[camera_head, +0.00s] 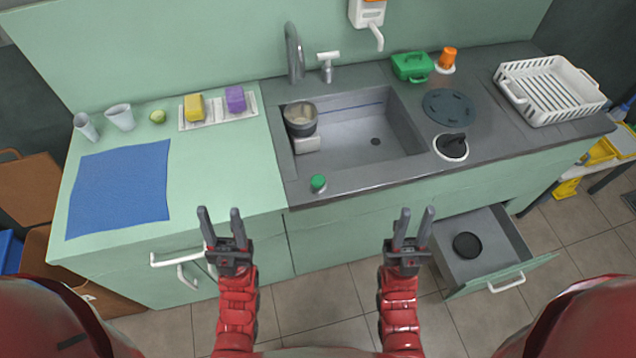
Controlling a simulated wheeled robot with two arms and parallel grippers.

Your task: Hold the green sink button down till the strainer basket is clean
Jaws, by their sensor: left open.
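The green sink button (318,183) stands on the grey counter at the front left edge of the sink (356,150). The strainer basket (300,117) sits in the sink's back left corner on a pale block; its contents look tan, but I cannot tell how clean it is. My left gripper (221,217) is open and empty in front of the counter edge, left of the button and apart from it. My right gripper (412,217) is open and empty in front of the cabinet, right of the button and apart from it.
A tap (293,52) rises behind the sink. A blue mat (120,188), cups, and yellow (194,107) and purple (235,98) sponges lie to the left. A black-knobbed round part (451,147) and a white rack (550,88) stand right. An open drawer (484,258) juts out at lower right.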

